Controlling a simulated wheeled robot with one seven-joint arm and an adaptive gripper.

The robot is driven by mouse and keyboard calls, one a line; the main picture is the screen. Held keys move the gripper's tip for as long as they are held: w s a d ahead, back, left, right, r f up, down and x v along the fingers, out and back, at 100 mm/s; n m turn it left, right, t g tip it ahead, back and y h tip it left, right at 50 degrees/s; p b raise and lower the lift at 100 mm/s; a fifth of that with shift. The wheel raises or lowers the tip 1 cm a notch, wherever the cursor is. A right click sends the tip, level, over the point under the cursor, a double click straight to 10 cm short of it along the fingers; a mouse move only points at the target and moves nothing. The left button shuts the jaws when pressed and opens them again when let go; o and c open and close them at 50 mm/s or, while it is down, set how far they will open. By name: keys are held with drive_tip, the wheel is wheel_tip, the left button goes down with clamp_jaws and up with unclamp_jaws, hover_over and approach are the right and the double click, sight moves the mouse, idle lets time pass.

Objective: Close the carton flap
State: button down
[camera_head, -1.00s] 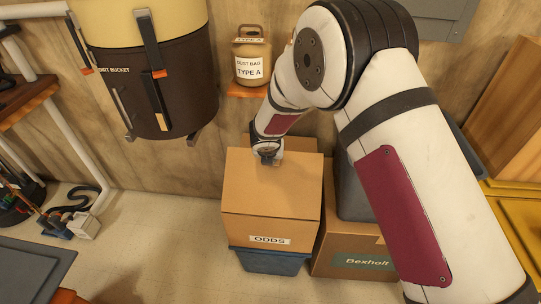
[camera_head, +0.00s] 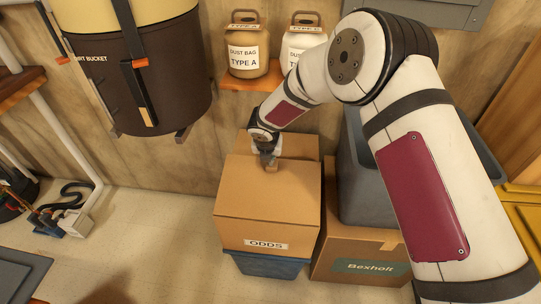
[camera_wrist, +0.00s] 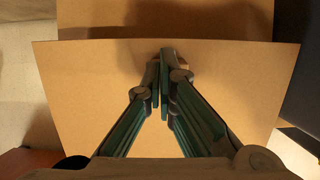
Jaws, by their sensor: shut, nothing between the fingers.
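The brown carton (camera_head: 266,234), labelled ODDS, stands on a blue bin (camera_head: 266,264). Its broad flap (camera_head: 265,195) reaches back from above the label as a nearly flat panel. A second cardboard panel (camera_head: 298,146) shows behind the flap's far edge. In the wrist view the flap (camera_wrist: 85,85) has a straight far edge, with a shadowed panel (camera_wrist: 165,15) beyond it. My gripper (camera_head: 270,165) is at the flap's far edge, pointing down; its fingers are shut and empty. In the wrist view the fingertips (camera_wrist: 164,55) lie over the flap near that edge. I cannot tell whether they touch it.
A Bexholt carton (camera_head: 355,255) stands close at the right, with a grey bin (camera_head: 370,190) on it. Two dust bag canisters, one tan (camera_head: 248,55) and one cream (camera_head: 301,40), sit on a shelf behind. A dirt bucket (camera_head: 150,75) hangs at upper left.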

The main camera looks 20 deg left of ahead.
sight(268, 178)
drive_tip(key=shift+b+x, duration=1.65)
drive_tip(key=shift+x, duration=0.5)
drive_tip(key=v, duration=1.2)
drive_tip(key=s+d+r+m+h+p, duration=0.2)
drive_tip(key=s+d+r+m+p, duration=0.1)
drive_tip(key=d+r+m, duration=0.8)
drive_tip(key=s+d+r+m+h+p, duration=0.1)
drive_tip(key=s+d+r+m+p, duration=0.35)
drive_tip(key=d+r, duration=1.1)
drive_tip(key=s+d+r+m+p, duration=0.1)
drive_tip(key=s+d+r+m, duration=0.6)
drive_tip(key=s+d+m, duration=0.45)
drive_tip(key=s+d+r+m+y+p, duration=0.1)
drive_tip(key=s+d+r+m+p, duration=0.1)
drive_tip(key=s+m, duration=0.9)
drive_tip(key=s+d+p, duration=0.1)
drive_tip(key=s, duration=0.3)
drive_tip(key=shift+s+m+y, duration=0.25)
drive_tip(key=shift+m+y, duration=0.15)
